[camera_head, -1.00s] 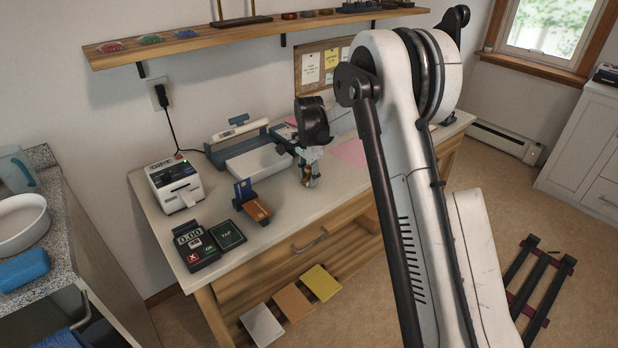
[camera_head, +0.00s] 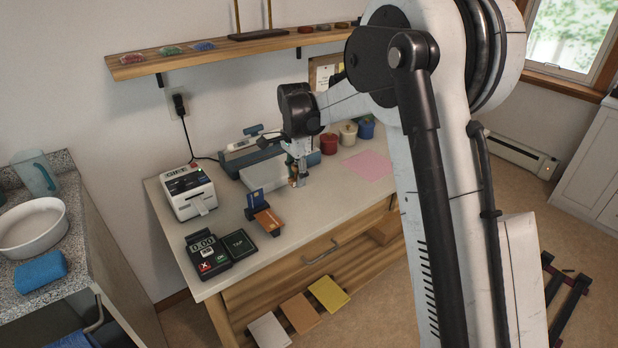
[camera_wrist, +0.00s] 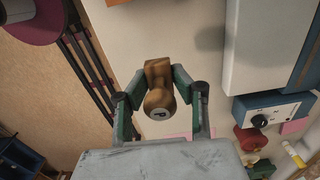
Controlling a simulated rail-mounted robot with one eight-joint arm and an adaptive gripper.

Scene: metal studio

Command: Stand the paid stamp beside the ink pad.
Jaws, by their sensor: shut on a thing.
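My gripper (camera_head: 297,176) is low over the far part of the workbench (camera_head: 330,210) in the head view. In the wrist view my gripper (camera_wrist: 160,98) is shut on a wooden stamp (camera_wrist: 158,74), one finger on each side. The stamp has a squarish light-brown body and a round knob marked with a dark letter like P. Its lower face is hidden, and I cannot tell whether it touches the bench. I cannot make out an ink pad in either view.
A pink sheet (camera_head: 368,165) and red, white and blue pots stand right of my gripper. A blue-and-white machine (camera_head: 262,158) is close behind. A card stand (camera_head: 262,212), receipt printer (camera_head: 188,192) and card terminal (camera_head: 207,255) stand to the left.

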